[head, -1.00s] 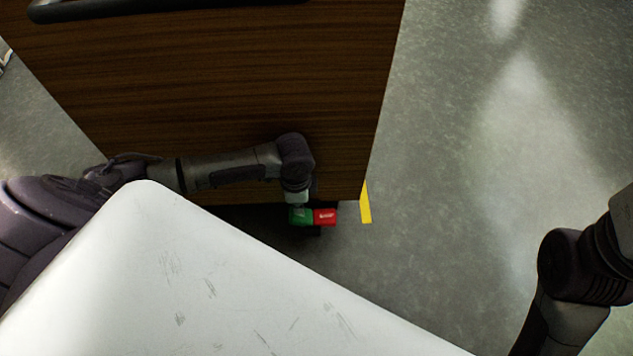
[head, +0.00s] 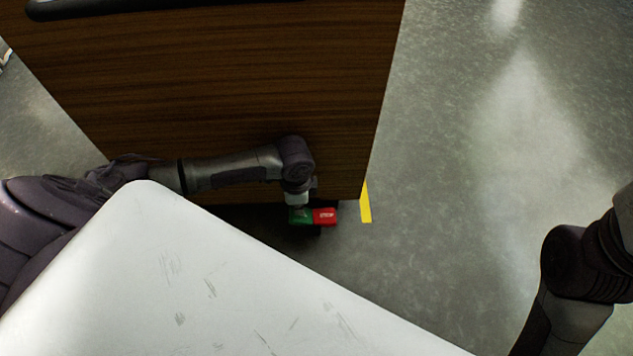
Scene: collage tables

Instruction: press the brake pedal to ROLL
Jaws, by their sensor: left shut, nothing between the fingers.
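The brake pedal shows low at the foot of the wooden cabinet, with a green half (head: 296,218) on the left and a red half (head: 325,217) on the right. The red half bears white lettering that looks like STOP. Any lettering on the green half is hidden or unreadable. My left gripper (head: 301,212) is shut and empty, pointing down at the green half. It looks to be on it, but I cannot tell how firmly it touches. My right gripper is out of view; only part of my right arm shows at the right edge.
The wooden cabinet (head: 230,80) with a dark handle bar (head: 160,6) rises behind the pedal. A yellow floor strip (head: 365,204) lies just right of the pedal. The grey floor (head: 450,200) to the right is clear.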

